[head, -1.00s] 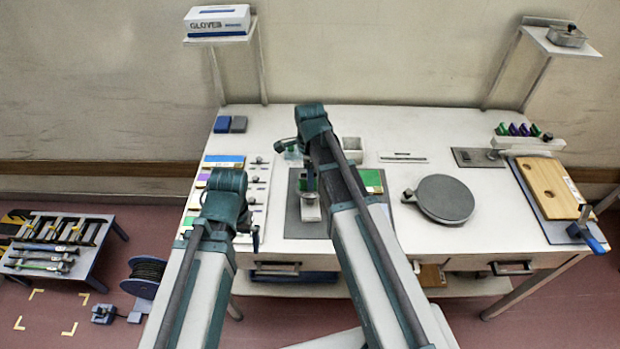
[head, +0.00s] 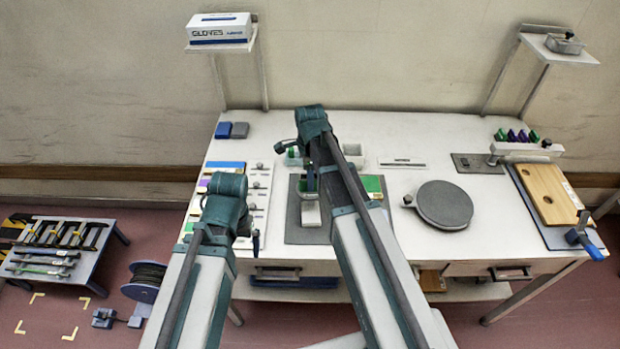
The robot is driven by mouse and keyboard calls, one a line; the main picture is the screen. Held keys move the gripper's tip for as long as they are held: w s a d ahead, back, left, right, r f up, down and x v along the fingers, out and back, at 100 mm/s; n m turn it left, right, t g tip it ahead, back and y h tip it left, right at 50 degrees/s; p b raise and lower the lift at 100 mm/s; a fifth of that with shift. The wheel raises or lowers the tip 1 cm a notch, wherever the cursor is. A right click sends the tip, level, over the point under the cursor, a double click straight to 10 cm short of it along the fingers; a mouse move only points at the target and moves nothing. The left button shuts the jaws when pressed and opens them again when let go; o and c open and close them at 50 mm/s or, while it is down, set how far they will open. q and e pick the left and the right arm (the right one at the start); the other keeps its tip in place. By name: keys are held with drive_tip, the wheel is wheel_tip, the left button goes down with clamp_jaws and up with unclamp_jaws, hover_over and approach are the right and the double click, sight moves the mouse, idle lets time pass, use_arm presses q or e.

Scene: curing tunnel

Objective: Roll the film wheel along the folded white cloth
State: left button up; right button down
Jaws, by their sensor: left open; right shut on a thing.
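The folded white cloth (head: 311,215) appears as a small pale block on the grey mat (head: 293,233) in the middle of the bench. My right gripper (head: 310,187) points down at the far end of the cloth. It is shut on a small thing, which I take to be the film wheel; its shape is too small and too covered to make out. I cannot tell whether it touches the cloth. My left gripper (head: 256,238) is open and empty near the front left edge of the bench, beside the row of coloured cards.
A round dark plate (head: 445,205) lies right of the mat. A wooden board (head: 549,192) is at the far right. Blue and grey blocks (head: 223,130) lie at the back left. A green panel (head: 374,185) is partly behind my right arm.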

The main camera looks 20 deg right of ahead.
drive_tip(key=shift+r+p, duration=2.65)
drive_tip(key=shift+r, duration=0.3)
